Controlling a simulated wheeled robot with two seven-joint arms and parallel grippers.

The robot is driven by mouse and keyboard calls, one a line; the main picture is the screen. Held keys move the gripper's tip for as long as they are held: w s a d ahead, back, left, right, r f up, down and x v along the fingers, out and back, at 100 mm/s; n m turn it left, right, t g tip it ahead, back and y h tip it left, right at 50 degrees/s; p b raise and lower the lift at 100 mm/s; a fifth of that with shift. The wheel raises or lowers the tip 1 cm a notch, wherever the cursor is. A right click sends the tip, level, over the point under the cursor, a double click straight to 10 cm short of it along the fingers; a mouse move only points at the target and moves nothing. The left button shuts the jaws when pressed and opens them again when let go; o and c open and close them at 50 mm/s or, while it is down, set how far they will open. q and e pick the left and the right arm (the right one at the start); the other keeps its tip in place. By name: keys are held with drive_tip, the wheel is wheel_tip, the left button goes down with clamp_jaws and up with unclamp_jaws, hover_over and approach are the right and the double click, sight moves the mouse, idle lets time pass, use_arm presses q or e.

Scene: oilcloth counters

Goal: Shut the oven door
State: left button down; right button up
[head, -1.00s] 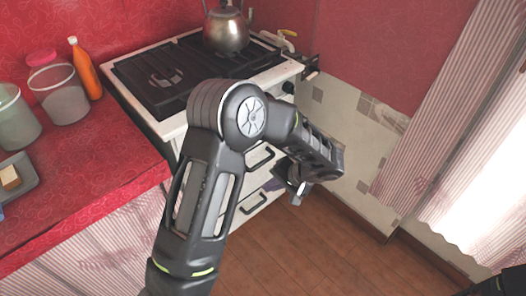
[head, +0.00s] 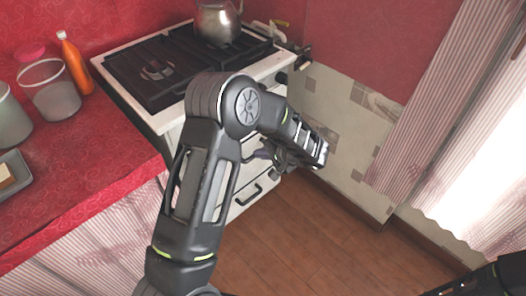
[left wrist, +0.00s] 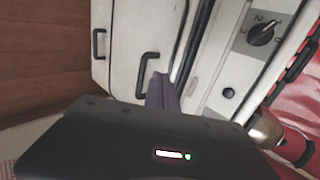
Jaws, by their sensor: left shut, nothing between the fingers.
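The white oven (head: 170,118) stands at the back, under a black hob; my left arm covers much of its front in the head view. In the left wrist view the white oven door (left wrist: 135,40) has a black handle (left wrist: 148,68). A dark gap runs between door and control panel; the door looks nearly shut, but I cannot tell if it is flush. My left gripper (head: 275,160) is shut and empty at the oven front, near the handle; contact cannot be told. A purple piece (left wrist: 160,92) shows at its tip; I cannot tell what it is.
A kettle (head: 218,22) stands on the hob. An orange bottle (head: 80,62) and clear tubs (head: 52,90) stand on the red counter (head: 85,165) at the left. A drawer handle (left wrist: 98,44) is below the door. Wooden floor (head: 290,235) lies clear in front.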

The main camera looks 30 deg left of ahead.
use_arm(q)
drive_tip(key=w+a+f, duration=0.1)
drive_tip(key=a, duration=0.2)
drive_tip(key=a+f+p, duration=0.1)
drive_tip(key=a, duration=0.1)
drive_tip(key=w+a+f, duration=0.1)
drive_tip(key=a, duration=0.2)
drive_tip(key=shift+w+a+f+p, duration=0.3)
drive_tip(key=shift+f, duration=0.05)
